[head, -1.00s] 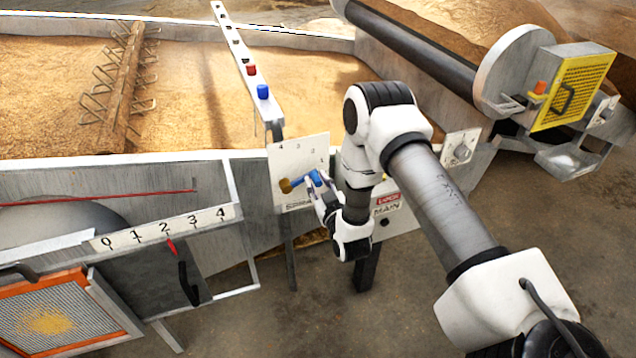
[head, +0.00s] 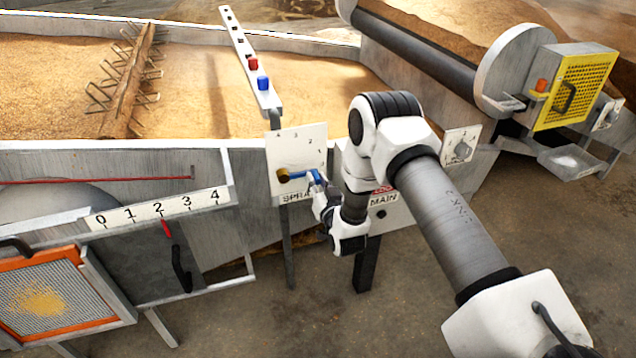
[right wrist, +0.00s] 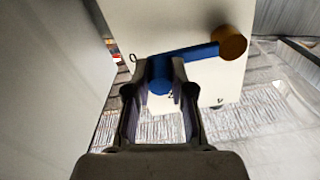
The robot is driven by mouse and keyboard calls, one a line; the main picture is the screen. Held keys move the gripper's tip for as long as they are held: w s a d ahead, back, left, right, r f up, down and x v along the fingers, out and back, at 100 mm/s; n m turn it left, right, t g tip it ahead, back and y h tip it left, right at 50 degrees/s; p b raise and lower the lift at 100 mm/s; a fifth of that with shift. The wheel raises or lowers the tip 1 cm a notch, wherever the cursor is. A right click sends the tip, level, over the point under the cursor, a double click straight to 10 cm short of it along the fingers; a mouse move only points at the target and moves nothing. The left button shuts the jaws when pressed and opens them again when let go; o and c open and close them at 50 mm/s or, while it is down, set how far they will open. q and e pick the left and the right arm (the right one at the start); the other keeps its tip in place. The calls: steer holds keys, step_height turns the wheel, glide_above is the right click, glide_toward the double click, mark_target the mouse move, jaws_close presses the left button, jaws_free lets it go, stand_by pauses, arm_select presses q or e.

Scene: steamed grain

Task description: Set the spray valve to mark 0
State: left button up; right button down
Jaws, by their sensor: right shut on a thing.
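The spray valve has a brass hub (head: 283,175) and a blue lever (head: 300,176) on a white panel (head: 295,153) marked SPRAY. The lever points right from the hub, nearly level in the head view. Marks 4, 3, 2 and 1 show above it; I cannot make out a mark 0. My right gripper (head: 319,187) is shut on the lever's outer end, which it partly hides. In the right wrist view, the blue lever (right wrist: 196,53) runs from the brass hub (right wrist: 229,42) to its knob between the fingers (right wrist: 156,74). My left gripper is out of view.
A MAIN panel (head: 384,202) stands just right, partly behind my right arm. A gate with a 0-4 scale (head: 160,209) and red pointer (head: 166,228) is at left. The grain bed (head: 300,85) lies behind, with a rail (head: 248,57) rising over it. Floor in front is clear.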

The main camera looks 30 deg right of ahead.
steer(key=c, duration=1)
jaws_free()
steer(key=shift+w, duration=0.1)
steer(key=v, duration=1.2)
